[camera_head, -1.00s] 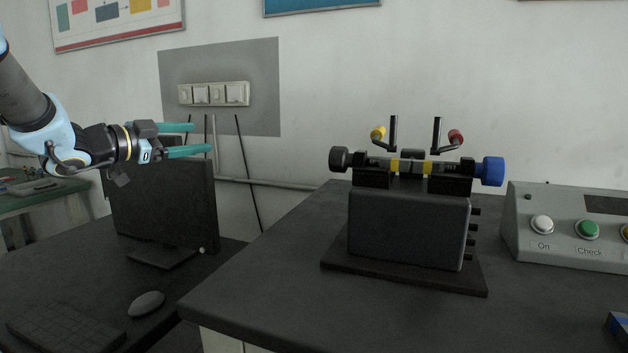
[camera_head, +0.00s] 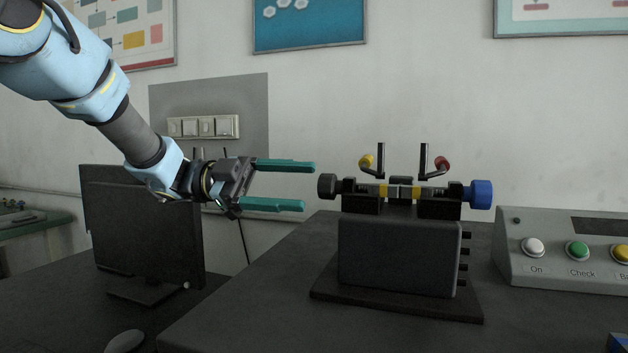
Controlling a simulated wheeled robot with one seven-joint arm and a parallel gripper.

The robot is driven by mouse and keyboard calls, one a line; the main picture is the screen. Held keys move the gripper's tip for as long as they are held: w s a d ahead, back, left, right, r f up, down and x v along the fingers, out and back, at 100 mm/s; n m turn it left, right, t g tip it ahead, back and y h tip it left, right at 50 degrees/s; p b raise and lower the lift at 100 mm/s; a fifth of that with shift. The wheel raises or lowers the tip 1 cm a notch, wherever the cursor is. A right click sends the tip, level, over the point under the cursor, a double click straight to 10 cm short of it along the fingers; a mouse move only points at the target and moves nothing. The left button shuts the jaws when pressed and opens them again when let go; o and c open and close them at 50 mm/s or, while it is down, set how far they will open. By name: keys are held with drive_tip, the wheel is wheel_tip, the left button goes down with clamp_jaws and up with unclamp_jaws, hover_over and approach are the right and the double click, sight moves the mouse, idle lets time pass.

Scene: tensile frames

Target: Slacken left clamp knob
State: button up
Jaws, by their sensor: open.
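The tensile frame (camera_head: 397,255) is a dark block on a flat base plate on the bench. The left clamp knob (camera_head: 327,187) is black and sits at the left end of its horizontal axis. A blue knob (camera_head: 481,194) is at the right end. A yellow-tipped lever (camera_head: 366,161) and a red-tipped lever (camera_head: 442,163) stand above the clamps. My gripper (camera_head: 309,186) has two teal fingers, spread apart and empty, pointing right. In the picture its fingertips lie just left of the black knob, one above and one below its height. How far apart they are in depth I cannot tell.
A grey control box (camera_head: 560,265) with white, green and yellow buttons stands right of the frame. A monitor (camera_head: 145,235) stands at left behind my arm, with a mouse (camera_head: 126,342) below. The bench left of the frame is bare.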

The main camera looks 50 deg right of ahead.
sight(328, 186)
drive_tip(key=shift+x, duration=1.75)
clamp_jaws()
